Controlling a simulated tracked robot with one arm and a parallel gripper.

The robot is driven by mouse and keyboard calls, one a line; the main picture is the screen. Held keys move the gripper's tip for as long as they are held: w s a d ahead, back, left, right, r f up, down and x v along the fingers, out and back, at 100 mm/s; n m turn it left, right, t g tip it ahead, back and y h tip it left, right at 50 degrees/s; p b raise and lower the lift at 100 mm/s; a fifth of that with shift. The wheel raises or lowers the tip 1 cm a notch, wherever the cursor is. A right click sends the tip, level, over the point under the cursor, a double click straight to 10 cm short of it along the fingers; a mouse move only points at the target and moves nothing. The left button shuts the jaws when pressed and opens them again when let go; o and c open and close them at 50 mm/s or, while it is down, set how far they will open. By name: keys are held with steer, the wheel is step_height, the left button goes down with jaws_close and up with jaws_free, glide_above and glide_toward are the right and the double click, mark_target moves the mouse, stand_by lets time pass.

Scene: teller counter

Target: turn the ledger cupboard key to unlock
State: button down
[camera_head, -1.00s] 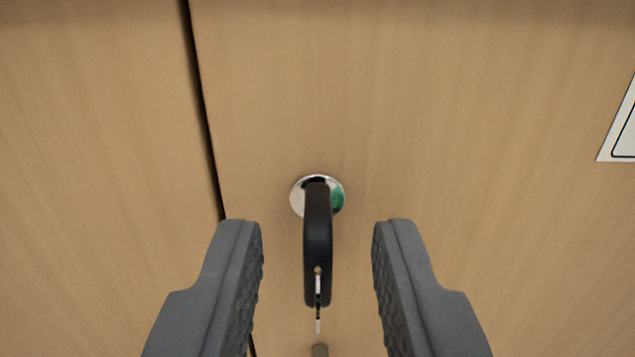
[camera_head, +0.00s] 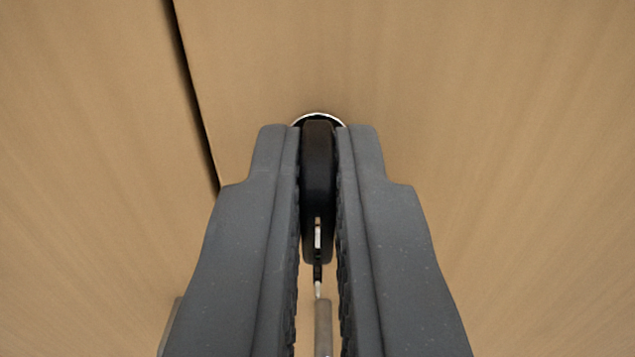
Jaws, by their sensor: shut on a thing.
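The key (camera_head: 319,165) has a black head and sits upright in the lock of the cupboard door. My gripper (camera_head: 319,150) is shut on the key head, with one grey finger on each side. The lock's round silver plate (camera_head: 318,116) shows only as a thin rim above the fingertips; the rest is hidden behind the fingers and key. A small metal ring piece (camera_head: 318,235) hangs from the lower end of the key head. The ledger cupboard door (camera_head: 450,110) is pale wood and looks closed.
A dark narrow gap (camera_head: 195,95) runs down the left of the lock between the door and the neighbouring wood panel (camera_head: 85,150). A grey rod-like piece (camera_head: 323,325) shows low between the fingers. The door face around the gripper is otherwise clear.

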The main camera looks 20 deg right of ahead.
steer(key=m+p, duration=0.2)
steer(key=m, duration=0.1)
steer(key=shift+d+r+m+p, duration=0.1)
steer(key=shift+m+p, duration=0.25)
steer(key=shift+m, duration=0.05)
steer(key=m+p, duration=0.3)
steer(key=m, duration=0.1)
steer(key=m+p, duration=0.4)
steer(key=m, duration=0.1)
steer(key=d+f+m+p, duration=0.1)
steer(key=m+p, duration=0.2)
steer(key=m, duration=0.1)
steer(key=shift+s+m+p, duration=0.25)
steer(key=shift+m+p, duration=0.1)
steer(key=shift+m, duration=0.05)
steer(key=shift+f, duration=0.15)
steer(key=c, duration=1.6)
jaws_free()
steer(key=shift+o, duration=0.2)
steer(key=shift+a, duration=0.1)
steer(key=shift+a, duration=0.1)
